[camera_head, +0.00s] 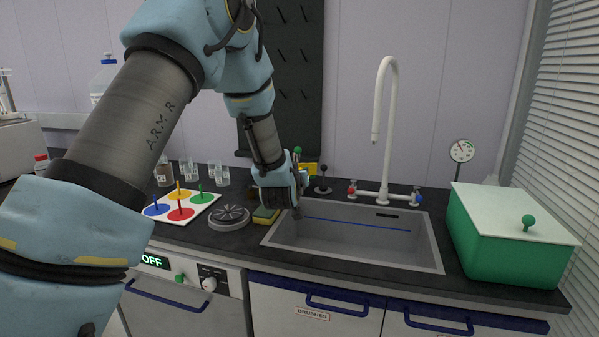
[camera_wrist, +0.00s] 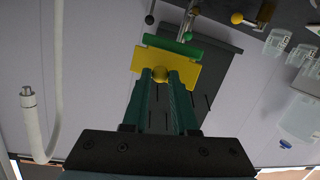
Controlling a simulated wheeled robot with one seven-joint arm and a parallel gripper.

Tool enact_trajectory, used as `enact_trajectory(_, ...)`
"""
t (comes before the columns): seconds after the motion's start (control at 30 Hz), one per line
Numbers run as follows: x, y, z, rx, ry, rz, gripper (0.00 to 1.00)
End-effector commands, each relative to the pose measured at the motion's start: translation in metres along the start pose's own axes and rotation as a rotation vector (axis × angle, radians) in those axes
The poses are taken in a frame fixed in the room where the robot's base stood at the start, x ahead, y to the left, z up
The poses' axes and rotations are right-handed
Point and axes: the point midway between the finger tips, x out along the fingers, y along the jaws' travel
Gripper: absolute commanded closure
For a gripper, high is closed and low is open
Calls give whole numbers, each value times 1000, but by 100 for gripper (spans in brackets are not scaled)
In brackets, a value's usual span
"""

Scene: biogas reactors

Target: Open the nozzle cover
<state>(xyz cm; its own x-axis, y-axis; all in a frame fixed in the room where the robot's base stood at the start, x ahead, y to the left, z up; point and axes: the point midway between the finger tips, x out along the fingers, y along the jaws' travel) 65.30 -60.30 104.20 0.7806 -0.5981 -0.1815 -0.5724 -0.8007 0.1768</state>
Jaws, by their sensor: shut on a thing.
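The nozzle cover appears to be a yellow plate (camera_wrist: 191,75) with a round yellow knob (camera_wrist: 160,74) and a green bar (camera_wrist: 175,44) along one edge. My gripper (camera_wrist: 160,80) has its two green fingers shut on the knob in the wrist view. In the head view my gripper (camera_head: 299,186) is behind the sink's left end, and part of the yellow plate (camera_head: 311,168) shows beside it. The nozzle itself cannot be made out, and my wrist hides much of the fixture in the head view.
The sink (camera_head: 350,238) lies in front, with a white faucet (camera_head: 386,150) to the right. A green box (camera_head: 505,240) stands far right. A sponge (camera_head: 266,214), a round drain-like disc (camera_head: 229,217) and a board with coloured discs (camera_head: 182,207) lie left. Beakers (camera_head: 220,174) stand behind.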

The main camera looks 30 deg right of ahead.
Motion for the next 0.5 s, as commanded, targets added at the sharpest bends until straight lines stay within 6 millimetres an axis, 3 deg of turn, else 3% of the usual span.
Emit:
enact_trajectory(0.1,1,0,-11,-20,-76,-12,100)
enact_trajectory(0.5,3,0,-11,-40,-160,-23,100)
